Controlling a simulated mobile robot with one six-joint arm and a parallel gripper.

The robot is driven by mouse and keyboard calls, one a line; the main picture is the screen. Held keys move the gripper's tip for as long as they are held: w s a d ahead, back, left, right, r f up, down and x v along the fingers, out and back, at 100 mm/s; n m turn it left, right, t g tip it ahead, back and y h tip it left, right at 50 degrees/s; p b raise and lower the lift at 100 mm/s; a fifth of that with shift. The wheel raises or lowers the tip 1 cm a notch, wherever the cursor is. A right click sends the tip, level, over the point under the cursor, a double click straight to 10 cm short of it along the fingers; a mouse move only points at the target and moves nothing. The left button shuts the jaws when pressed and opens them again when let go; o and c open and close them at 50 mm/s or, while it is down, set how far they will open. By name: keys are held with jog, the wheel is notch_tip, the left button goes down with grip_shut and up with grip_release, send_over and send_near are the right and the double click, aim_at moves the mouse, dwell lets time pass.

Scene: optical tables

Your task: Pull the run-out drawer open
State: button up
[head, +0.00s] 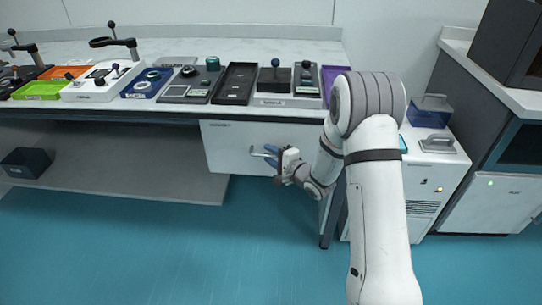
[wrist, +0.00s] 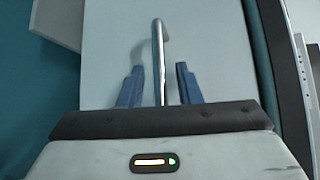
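The drawer has a plain white front (head: 228,146) under the long table, and it looks shut. Its metal bar handle (head: 257,154) sticks out near the middle of the front. My gripper (head: 273,158) is at the handle, reaching in from the right. In the wrist view the handle (wrist: 158,60) runs between the two blue fingers of my gripper (wrist: 159,86), with a gap on each side. The fingers are open and do not touch the bar there. The drawer front (wrist: 205,45) fills the background of that view. The inside of the drawer is hidden.
The table top (head: 150,50) above carries trays and instruments along its front edge. A low shelf (head: 120,175) with a dark box (head: 27,162) lies to the left. A white cabinet (head: 432,190) stands to the right. The blue floor (head: 190,255) before the drawer is clear.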

grip_shut()
dwell(0.3)
jog(key=shift+s, duration=0.15)
